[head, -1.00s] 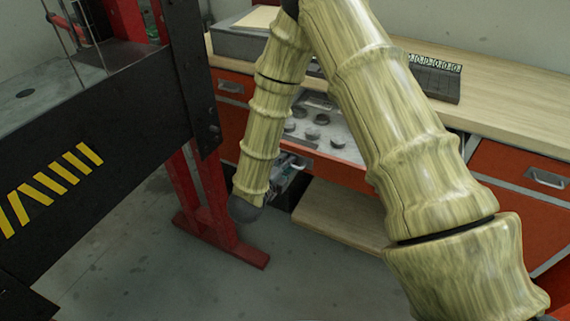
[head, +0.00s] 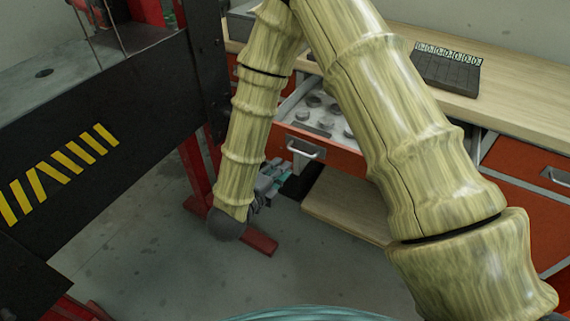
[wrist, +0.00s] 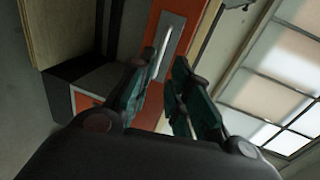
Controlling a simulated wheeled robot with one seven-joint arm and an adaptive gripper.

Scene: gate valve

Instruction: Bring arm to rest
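My arm, with a bamboo-like surface, fills the middle of the head view, and its forearm hangs down on the left side. My gripper (head: 270,182) is partly hidden behind the forearm's lower end, in front of the workbench's lower part. In the wrist view, the two dark teal fingers of my gripper (wrist: 163,66) stand apart with a gap between them. I see nothing held between them. An orange drawer front (wrist: 173,30) with a long metal handle shows beyond the fingertips. No gate valve is recognisable in these views.
An open orange drawer (head: 345,158) with several round dark parts juts from the wooden-topped workbench (head: 510,115). A black and red press frame (head: 150,105) with yellow stripes stands close on the left. A low wooden shelf (head: 335,215) sits under the drawer. Grey floor (head: 165,260) is clear in front.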

